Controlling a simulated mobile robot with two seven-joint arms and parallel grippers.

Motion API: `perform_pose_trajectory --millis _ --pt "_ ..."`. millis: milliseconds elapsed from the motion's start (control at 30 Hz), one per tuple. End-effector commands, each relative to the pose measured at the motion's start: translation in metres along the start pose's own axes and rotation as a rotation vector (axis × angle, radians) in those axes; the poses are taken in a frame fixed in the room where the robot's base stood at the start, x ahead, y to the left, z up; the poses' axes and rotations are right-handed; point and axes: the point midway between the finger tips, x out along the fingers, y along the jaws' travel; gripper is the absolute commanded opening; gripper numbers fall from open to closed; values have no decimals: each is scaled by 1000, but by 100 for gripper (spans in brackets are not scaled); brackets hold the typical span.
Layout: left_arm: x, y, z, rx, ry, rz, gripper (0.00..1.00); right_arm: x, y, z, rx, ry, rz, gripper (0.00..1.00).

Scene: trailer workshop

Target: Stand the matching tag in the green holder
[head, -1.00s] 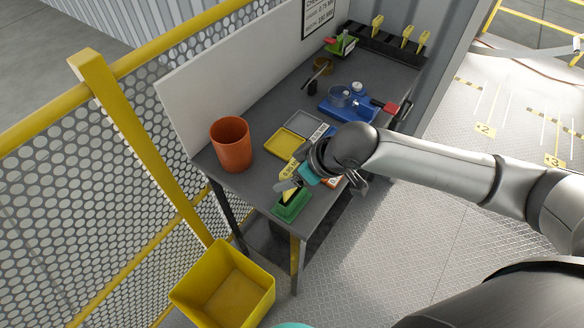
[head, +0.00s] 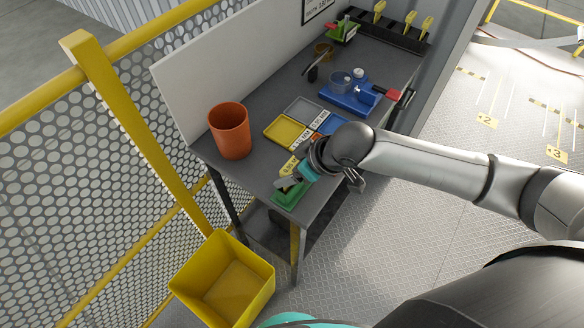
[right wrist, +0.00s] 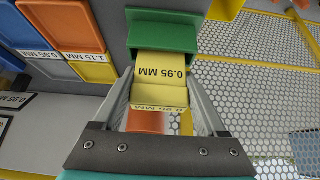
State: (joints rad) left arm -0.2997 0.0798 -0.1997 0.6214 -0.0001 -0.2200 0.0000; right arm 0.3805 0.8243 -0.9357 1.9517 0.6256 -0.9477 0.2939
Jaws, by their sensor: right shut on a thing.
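My right gripper (head: 295,179) is shut on a yellow tag (right wrist: 160,68) printed "0.95 MM", which shows between the fingers in the right wrist view. The green holder (head: 290,196) stands at the near end of the workbench, just below the gripper in the head view. In the right wrist view the holder (right wrist: 162,32) lies right against the tag's far end. I cannot tell whether the tag's end is inside the slot or only over it. The fingers hide part of the tag in the head view. My left gripper is not in view.
Yellow (head: 283,133), grey (head: 303,109) and blue (head: 331,123) trays with size labels lie behind the gripper. An orange bucket (head: 230,132) stands left of them. A blue fixture (head: 352,98) sits farther back. A yellow bin (head: 225,285) stands in front of the bench.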

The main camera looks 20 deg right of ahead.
Motion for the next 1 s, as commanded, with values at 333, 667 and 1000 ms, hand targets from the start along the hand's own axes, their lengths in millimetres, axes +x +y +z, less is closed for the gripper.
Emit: perform_pose_trajectory --millis 333,667,1000 --pt "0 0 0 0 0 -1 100 0 0 0 0 0 0 100" --pt "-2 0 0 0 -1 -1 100 -14 1 0 -1 0 0 100" --pt "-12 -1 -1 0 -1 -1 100 -80 1 0 -3 -1 2 100"
